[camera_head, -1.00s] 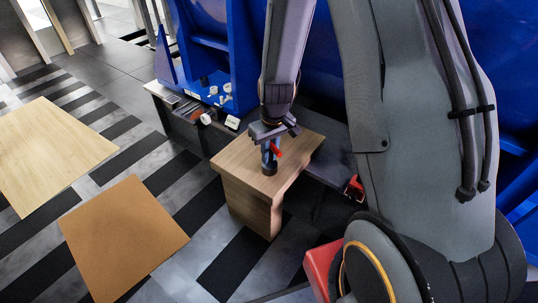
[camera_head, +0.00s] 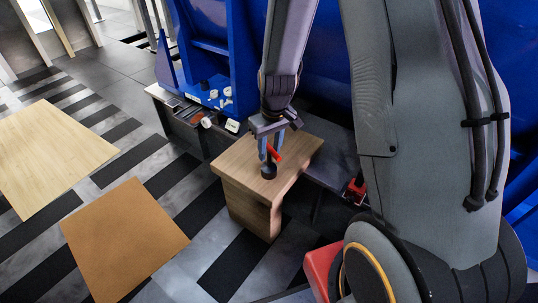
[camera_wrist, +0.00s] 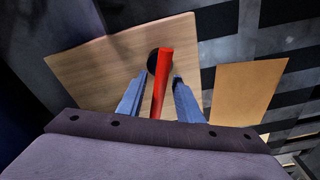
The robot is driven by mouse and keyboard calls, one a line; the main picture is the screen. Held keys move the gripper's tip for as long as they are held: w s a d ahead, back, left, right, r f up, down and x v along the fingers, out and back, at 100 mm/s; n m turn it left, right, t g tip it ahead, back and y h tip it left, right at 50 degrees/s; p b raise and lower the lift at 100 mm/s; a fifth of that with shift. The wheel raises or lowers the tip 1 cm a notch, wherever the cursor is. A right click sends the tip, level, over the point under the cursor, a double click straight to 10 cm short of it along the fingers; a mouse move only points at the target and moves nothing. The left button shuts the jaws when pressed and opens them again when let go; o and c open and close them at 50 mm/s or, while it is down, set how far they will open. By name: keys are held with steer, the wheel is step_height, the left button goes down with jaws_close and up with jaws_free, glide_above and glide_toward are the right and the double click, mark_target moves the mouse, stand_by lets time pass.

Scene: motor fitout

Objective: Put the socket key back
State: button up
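The socket key, with a red bar handle (camera_head: 274,153) and a dark round foot (camera_head: 268,172), stands upright on the wooden table. In the wrist view its red bar (camera_wrist: 162,82) runs between the fingers, with the dark round part (camera_wrist: 152,62) beside its far end. My gripper (camera_head: 270,148) is just above the table around the top of the key. In the wrist view the blue-grey fingers of my gripper (camera_wrist: 158,97) are spread, with a gap on both sides of the red bar.
The wooden table (camera_head: 238,165) is otherwise bare. A dark bench (camera_head: 190,125) with small items stands behind it to the left, against a blue machine (camera_head: 335,75). A red object (camera_head: 356,190) lies to the right. Two flat boards (camera_head: 125,240) (camera_head: 50,150) are at the left.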

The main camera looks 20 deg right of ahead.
steer(key=r, duration=0.2)
steer(key=r+p, duration=0.1)
steer(key=r, duration=0.2)
steer(key=r+p, duration=0.1)
steer(key=r, duration=0.2)
steer(key=shift+s+d, duration=0.1)
steer(key=shift+s, duration=0.3)
steer(key=s+a+r, duration=0.4)
steer(key=s+r, duration=0.1)
steer(key=s, duration=0.2)
steer(key=s+a+r+n+g, duration=0.1)
steer(key=s+a+r, duration=0.3)
steer(key=s, duration=0.4)
steer(key=s+a+r, duration=0.5)
steer(key=s+r, duration=0.1)
steer(key=s, duration=0.2)
steer(key=shift+s+r, duration=0.15)
steer(key=shift+s, duration=0.05)
steer(key=shift+r, duration=0.1)
steer(key=d+r+m+p, duration=0.3)
steer(key=d+r+p, duration=0.9)
steer(key=p, duration=1)
step_height(320, 180, up, 3)
steer(key=shift+s+d+r+m, duration=0.1)
steer(key=shift+s+d+m, duration=0.2)
steer(key=shift+m, duration=0.1)
